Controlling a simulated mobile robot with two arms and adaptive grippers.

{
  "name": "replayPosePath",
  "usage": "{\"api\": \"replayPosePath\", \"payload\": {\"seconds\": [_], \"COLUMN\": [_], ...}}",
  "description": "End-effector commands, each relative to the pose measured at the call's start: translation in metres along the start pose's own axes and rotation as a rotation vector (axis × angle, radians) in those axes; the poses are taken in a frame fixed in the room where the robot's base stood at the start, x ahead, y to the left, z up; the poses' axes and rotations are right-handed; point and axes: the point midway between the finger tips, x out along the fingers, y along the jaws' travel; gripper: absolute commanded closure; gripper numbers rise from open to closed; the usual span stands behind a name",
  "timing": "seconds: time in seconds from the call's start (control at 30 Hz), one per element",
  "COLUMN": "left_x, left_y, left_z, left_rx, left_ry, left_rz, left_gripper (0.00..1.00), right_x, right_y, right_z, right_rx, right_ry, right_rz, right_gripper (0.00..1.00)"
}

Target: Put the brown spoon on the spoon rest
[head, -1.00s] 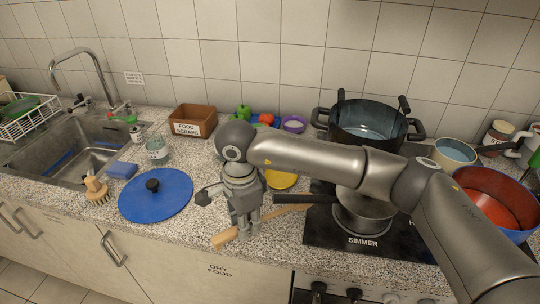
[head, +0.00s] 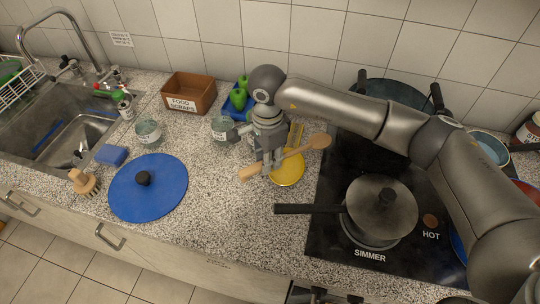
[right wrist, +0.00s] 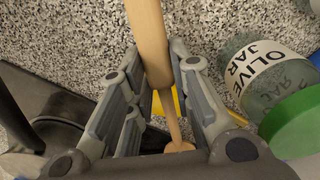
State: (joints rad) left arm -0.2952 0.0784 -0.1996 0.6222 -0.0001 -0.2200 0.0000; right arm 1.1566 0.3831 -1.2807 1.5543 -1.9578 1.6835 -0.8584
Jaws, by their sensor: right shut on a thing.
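The brown wooden spoon (head: 305,147) is held by its handle in my right gripper (head: 271,160), with its bowl pointing right. In the right wrist view the handle (right wrist: 148,40) runs between the two fingers, and the small bowl (right wrist: 180,147) shows beyond. The yellow spoon rest (head: 287,172) lies on the counter beneath the spoon, partly covered by it and the gripper. A bit of yellow also shows behind the spoon in the right wrist view. Whether the spoon touches the rest is unclear. My left gripper is out of view.
The hob with a lidded saucepan (head: 378,208) is right of the rest; the pan's handle (head: 308,209) sticks out close by. An olive jar (right wrist: 262,65) with a green lid stands beside the gripper. A blue lid (head: 160,195) lies left, with bare counter between.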

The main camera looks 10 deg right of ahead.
Motion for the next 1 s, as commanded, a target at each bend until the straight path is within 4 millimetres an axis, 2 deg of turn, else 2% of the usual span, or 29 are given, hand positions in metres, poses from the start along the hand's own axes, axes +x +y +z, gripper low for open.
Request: {"api": "replayPosePath", "payload": {"seconds": [0.2, 0.4, 0.43, 0.57, 0.6, 0.87, 1.0], "left_x": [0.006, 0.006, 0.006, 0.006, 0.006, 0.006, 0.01], "left_y": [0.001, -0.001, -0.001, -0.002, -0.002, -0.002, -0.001], "left_z": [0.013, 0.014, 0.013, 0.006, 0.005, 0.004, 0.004], "left_rx": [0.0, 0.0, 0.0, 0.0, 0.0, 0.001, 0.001], "left_ry": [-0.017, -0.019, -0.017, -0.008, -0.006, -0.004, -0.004], "left_rz": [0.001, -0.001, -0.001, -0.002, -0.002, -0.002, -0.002], "left_gripper": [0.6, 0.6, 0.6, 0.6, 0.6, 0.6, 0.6], "right_x": [0.031, 0.031, 0.031, 0.031, 0.031, 0.031, 0.024], "right_y": [0.004, 0.004, 0.004, 0.004, 0.004, 0.004, 0.003], "right_z": [0.004, 0.004, 0.004, 0.004, 0.004, 0.004, 0.004], "right_rx": [-0.007, -0.008, -0.008, -0.008, -0.008, -0.008, -0.009], "right_ry": [-0.002, 0.0, 0.0, 0.0, 0.0, 0.0, 0.0], "right_rz": [0.002, 0.0, 0.0, 0.0, 0.0, 0.0, -0.001], "right_gripper": [1.0, 1.0, 0.77, 0.6, 0.58, 0.58, 0.58]}}
